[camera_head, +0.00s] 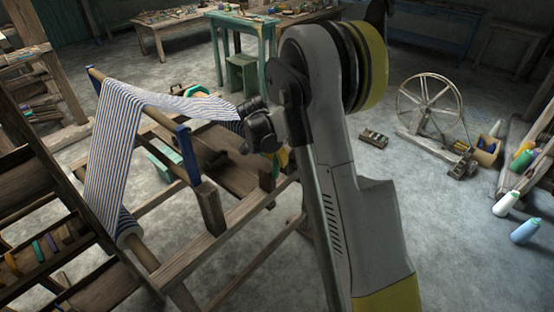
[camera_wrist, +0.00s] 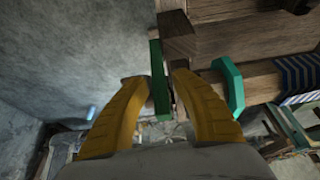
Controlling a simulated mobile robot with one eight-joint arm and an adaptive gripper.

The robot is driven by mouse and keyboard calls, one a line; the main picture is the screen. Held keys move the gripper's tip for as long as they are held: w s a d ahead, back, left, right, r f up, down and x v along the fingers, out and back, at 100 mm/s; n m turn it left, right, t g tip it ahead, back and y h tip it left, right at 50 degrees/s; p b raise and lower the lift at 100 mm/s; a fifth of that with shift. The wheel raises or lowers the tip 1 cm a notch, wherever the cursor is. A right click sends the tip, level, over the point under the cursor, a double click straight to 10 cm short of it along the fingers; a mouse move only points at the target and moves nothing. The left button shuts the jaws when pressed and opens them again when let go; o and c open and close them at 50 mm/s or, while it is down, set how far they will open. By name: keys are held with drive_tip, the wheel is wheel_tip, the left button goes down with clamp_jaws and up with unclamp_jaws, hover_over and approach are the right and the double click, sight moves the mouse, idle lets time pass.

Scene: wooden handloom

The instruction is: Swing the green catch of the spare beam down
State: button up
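In the wrist view the green catch (camera_wrist: 157,75) is a flat green bar beside a wooden post (camera_wrist: 178,38), its long side running up and down the picture. My gripper (camera_wrist: 161,80) has its two yellow fingers on either side of the catch. The left fingertip is close against it; a narrow dark gap seems to show on the right, so contact on both sides is unclear. A wooden beam (camera_wrist: 262,84) with a teal collar (camera_wrist: 229,86) lies just right of the fingers. In the head view my arm hides most of this spot.
The loom frame (camera_head: 238,213) stands at the left, with striped cloth (camera_head: 107,150) over its rollers.

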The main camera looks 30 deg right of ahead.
clamp_jaws()
